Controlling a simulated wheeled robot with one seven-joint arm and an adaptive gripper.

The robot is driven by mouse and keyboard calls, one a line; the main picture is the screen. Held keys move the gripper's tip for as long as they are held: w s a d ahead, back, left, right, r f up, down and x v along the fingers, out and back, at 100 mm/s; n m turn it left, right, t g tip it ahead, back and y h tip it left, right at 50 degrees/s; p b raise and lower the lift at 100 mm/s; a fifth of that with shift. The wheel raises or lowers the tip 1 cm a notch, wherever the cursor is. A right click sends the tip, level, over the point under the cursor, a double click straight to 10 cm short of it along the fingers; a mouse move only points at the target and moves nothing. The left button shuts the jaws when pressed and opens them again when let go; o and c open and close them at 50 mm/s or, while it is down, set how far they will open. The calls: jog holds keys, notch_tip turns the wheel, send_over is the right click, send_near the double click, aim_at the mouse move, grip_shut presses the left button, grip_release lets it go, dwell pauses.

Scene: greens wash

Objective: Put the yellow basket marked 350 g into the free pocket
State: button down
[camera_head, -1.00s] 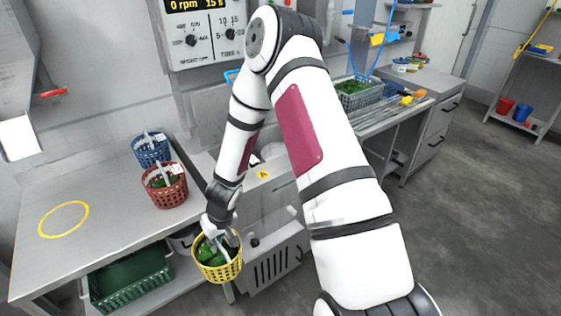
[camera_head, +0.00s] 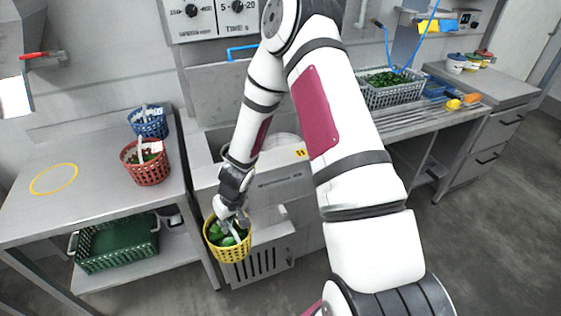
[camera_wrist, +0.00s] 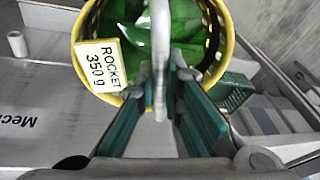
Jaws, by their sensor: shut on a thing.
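The yellow basket (camera_head: 229,243) is full of green leaves and hangs below my gripper (camera_head: 229,207). In the wrist view the basket (camera_wrist: 232,40) has a white label reading ROCKET 350 g. My gripper (camera_wrist: 160,98) is shut on its pale handle. The basket is in the air in front of the sink unit, right of the left table. A blue basket (camera_head: 149,124) and a red basket (camera_head: 147,170) stand on that table, both with contents. The free pocket cannot be made out; my arm hides part of the machine.
The steel table (camera_head: 88,208) has a yellow ring (camera_head: 54,179) on its bare top. A green crate (camera_head: 118,246) sits on its lower shelf. A grey crate of greens (camera_head: 390,88) stands on the right counter. A control panel (camera_head: 207,15) is on the back wall.

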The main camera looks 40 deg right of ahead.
jog(key=w+f+b, duration=0.1)
jog(key=f, duration=0.1)
jog(key=w+f+b, duration=0.2)
jog(key=shift+f, duration=0.2)
jog(key=shift+s+r, duration=0.1)
jog(key=shift+r, duration=0.05)
jog(key=shift+d, duration=0.1)
